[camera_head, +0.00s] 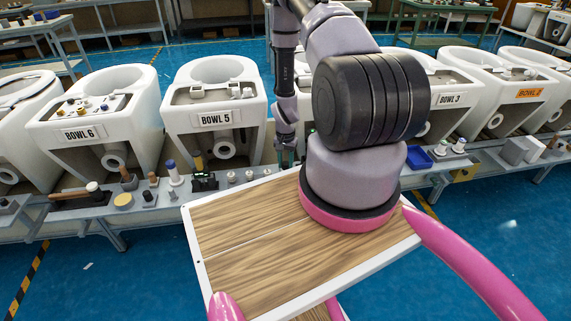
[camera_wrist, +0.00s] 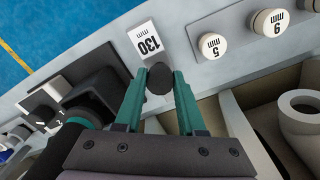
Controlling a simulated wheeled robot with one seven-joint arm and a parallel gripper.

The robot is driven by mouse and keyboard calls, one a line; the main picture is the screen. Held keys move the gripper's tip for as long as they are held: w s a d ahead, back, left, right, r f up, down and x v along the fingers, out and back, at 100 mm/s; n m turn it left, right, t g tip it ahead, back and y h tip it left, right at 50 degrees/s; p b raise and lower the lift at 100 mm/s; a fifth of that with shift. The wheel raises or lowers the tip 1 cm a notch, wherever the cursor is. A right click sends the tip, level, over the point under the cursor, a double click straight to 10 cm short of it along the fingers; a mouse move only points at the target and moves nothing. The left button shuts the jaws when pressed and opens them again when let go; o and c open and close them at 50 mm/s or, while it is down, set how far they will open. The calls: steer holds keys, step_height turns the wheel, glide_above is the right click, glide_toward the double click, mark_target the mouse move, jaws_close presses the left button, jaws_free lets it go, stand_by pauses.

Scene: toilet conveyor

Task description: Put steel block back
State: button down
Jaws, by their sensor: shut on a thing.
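My gripper (camera_wrist: 160,88) has green fingers, closed around a dark, round-ended piece (camera_wrist: 159,79) in the wrist view. I cannot tell whether this piece is the steel block, and its lower part is hidden. It is over or on the grey shelf (camera_wrist: 205,72), next to a white block marked 130 mm (camera_wrist: 147,42); I cannot tell whether it touches the shelf. In the head view my gripper (camera_head: 287,156) is small, at the shelf in front of the bowls, right of BOWL 5 (camera_head: 216,118), and its held piece cannot be made out.
Round pieces marked 5 mm (camera_wrist: 212,45) and 9 or 6 mm (camera_wrist: 269,22) stand right of the fingers. A black holder (camera_wrist: 98,88) is close on the left. In the head view several tools stand along the shelf, with a blue tray (camera_head: 419,159) to the right.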

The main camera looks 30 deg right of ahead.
mark_target(285, 163)
steer(key=shift+f, duration=0.1)
steer(key=c, duration=0.5)
jaws_free()
step_height(285, 163, up, 12)
steer(key=shift+r, duration=0.2)
